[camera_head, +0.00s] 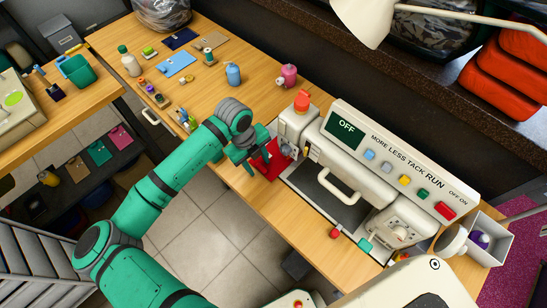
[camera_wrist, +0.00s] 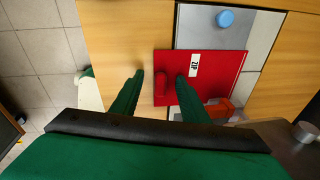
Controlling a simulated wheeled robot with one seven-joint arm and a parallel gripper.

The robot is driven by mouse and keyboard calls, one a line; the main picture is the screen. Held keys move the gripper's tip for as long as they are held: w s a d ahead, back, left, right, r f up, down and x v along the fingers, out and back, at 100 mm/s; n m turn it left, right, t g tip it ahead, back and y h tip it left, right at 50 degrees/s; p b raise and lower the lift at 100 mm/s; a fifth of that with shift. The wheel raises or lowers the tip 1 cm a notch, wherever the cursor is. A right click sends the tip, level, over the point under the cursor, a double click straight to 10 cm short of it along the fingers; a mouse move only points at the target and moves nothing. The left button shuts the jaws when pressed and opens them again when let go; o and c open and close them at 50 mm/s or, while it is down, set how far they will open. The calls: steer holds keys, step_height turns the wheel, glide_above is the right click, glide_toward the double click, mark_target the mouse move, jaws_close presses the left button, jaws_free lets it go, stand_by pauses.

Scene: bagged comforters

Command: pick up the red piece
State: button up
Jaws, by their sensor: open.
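A flat red piece (camera_wrist: 225,72) with a white label reading "ZIP" lies over a grey plate at the table edge. In the head view the red piece (camera_head: 267,168) sits left of the white machine, partly covered by my gripper. A raised red grip (camera_wrist: 165,88) stands up near its left side. My gripper (camera_wrist: 159,75) is open, with green fingers. In the wrist view its right finger overlaps the red piece and its left finger lies left of it, with the raised grip between them. I cannot tell whether they touch. In the head view my gripper (camera_head: 250,157) is above the piece.
The white machine (camera_head: 345,190) with a handle and buttons stands just right. A red-orange knob (camera_head: 302,102) tops its left end. A blue round button (camera_wrist: 225,19) shows above the piece. Bottles and small parts lie farther back on the wooden table (camera_head: 195,90). The floor is left.

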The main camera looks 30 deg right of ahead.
jaws_close()
